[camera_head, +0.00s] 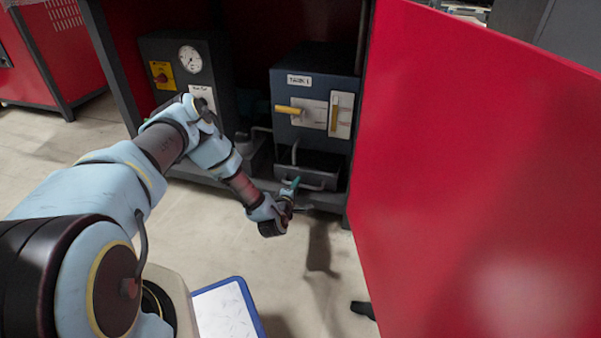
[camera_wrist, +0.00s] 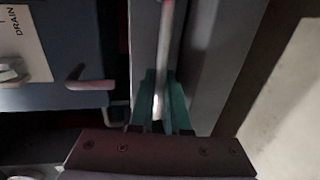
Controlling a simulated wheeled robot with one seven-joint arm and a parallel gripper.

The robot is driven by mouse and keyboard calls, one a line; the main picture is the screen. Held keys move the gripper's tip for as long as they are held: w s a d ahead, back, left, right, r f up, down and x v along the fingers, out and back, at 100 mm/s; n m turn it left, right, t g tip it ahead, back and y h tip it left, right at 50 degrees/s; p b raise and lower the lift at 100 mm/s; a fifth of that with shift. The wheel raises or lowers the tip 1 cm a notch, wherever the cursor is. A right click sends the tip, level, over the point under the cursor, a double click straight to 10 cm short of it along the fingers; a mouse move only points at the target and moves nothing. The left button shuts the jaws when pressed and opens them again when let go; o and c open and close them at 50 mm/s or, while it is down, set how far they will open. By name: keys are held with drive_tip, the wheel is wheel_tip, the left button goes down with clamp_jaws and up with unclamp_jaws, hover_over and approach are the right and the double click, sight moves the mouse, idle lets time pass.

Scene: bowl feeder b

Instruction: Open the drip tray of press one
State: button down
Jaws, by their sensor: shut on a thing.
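Press one is the blue-grey box (camera_head: 330,70) with a name label and a yellow handle (camera_head: 289,109), inside the red-framed cell. Its dark drip tray (camera_head: 322,168) sits low beneath it, with a thin pale bar handle (camera_head: 312,187) across the front. My gripper (camera_head: 290,186) is at the left part of this handle. In the wrist view my teal fingers (camera_wrist: 160,103) are shut around a pale metal bar (camera_wrist: 166,45), which appears to be the tray handle. The fingers cover part of the bar. I cannot tell how far the tray stands out.
A large red panel (camera_head: 470,170) stands close on the right. A dark unit with a gauge (camera_head: 190,60) and red knob is left of the press. A plate marked DRAIN (camera_wrist: 22,45) shows in the wrist view. The floor (camera_head: 215,220) in front is mostly clear.

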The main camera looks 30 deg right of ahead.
drive_tip(key=f+p+v, duration=0.1)
drive_tip(key=p+v, duration=0.1)
drive_tip(key=v, duration=0.4)
drive_tip(key=shift+s+a+f, duration=0.2)
drive_tip(key=c, duration=0.9)
unclamp_jaws()
drive_tip(key=p+v, duration=0.3)
drive_tip(key=v, duration=0.7)
drive_tip(key=shift+s+a+r, duration=0.1)
drive_tip(key=shift+s+a, duration=0.15)
drive_tip(key=shift+w, duration=0.1)
